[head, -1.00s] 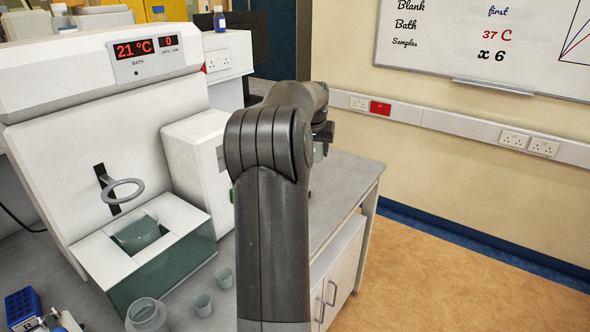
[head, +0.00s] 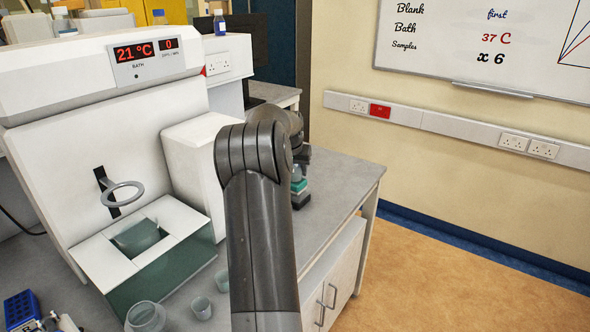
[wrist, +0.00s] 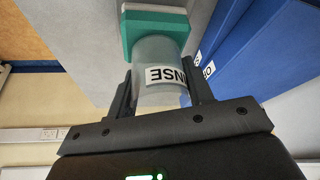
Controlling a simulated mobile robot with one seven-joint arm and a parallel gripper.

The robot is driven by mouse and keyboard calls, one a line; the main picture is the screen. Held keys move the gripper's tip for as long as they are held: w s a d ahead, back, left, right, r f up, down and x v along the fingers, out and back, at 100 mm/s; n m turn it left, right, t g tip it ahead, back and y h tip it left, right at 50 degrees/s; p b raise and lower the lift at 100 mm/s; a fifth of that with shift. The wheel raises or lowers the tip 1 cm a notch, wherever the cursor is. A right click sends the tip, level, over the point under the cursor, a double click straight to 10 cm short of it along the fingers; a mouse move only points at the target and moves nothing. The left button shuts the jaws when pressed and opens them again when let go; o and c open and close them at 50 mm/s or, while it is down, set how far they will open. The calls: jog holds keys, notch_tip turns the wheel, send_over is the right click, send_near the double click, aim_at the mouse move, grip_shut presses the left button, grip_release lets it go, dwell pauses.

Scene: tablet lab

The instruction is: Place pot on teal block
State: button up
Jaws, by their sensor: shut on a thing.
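The pot (wrist: 160,68) is a translucent, greyish cup with a white label whose letters appear upside down in the wrist view. My gripper (wrist: 161,88) is shut on it, one dark finger on each side. The teal block (wrist: 150,34) meets the pot's base end in the wrist view; I cannot tell whether they touch or a small gap remains. In the head view the teal block (head: 299,187) stands on the bench just right of my arm, with my gripper (head: 300,156) above it. My arm partly hides the block and the pot there.
The grey bench (head: 340,185) is clear right of the block. Left stand a white bath unit (head: 60,150) with a ring holder (head: 123,195), small cups (head: 201,308), a larger jar (head: 146,318) and a blue rack (head: 22,308). Blue upright items (wrist: 255,45) show in the wrist view.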

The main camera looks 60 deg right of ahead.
jog(key=shift+f, duration=0.15)
jog(key=o, duration=1)
jog(key=v, duration=1.2)
jog(key=shift+r, duration=0.2)
